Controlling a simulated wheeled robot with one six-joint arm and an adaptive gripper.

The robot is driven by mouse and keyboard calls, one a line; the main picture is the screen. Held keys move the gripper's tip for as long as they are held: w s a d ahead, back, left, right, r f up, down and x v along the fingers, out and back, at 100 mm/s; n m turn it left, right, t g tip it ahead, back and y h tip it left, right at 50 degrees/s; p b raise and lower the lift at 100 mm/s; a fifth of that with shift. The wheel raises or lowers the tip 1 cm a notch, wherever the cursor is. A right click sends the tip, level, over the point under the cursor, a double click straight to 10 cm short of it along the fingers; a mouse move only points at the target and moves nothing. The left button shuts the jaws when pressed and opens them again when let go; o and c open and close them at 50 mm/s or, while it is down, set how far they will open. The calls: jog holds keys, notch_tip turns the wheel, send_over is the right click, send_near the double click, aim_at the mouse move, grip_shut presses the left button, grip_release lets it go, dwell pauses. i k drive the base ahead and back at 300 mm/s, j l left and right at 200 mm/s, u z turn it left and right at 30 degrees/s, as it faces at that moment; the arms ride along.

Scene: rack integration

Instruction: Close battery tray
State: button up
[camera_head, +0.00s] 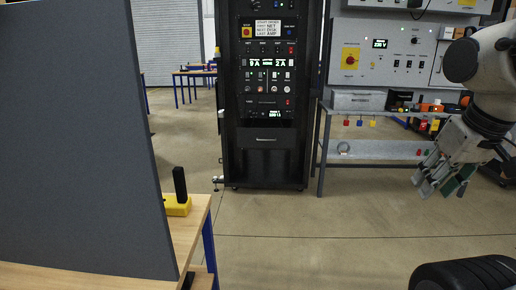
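A tall black rack (268,170) stands on the floor near the middle of the view. Low in it is a dark front panel (255,141) with a small light label, and a black block shows just below it. This may be the battery tray, but I cannot tell from here whether it is pulled out. My gripper (440,187) hangs at the right, pointing down and left, well apart from the rack and in front of the workbench. Its fingers look spread, with nothing clearly between them.
A grey workbench (378,151) with a control panel and small parts stands right of the rack. A large dark grey board (80,140) and a wooden table (198,222) with a yellow-based black item (178,206) fill the left. Open floor (300,235) lies before the rack.

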aim_at(247, 138)
jog(key=i+z, duration=0.2)
jog(key=i, duration=1.7)
jog(key=i+l+u, duration=0.15)
jog(key=i+u, duration=0.25)
jog(key=i, duration=0.2)
jog(key=i+l+u, duration=0.35)
jog(key=i, duration=0.2)
jog(key=i+l+u, duration=0.4)
jog(key=i, duration=0.1)
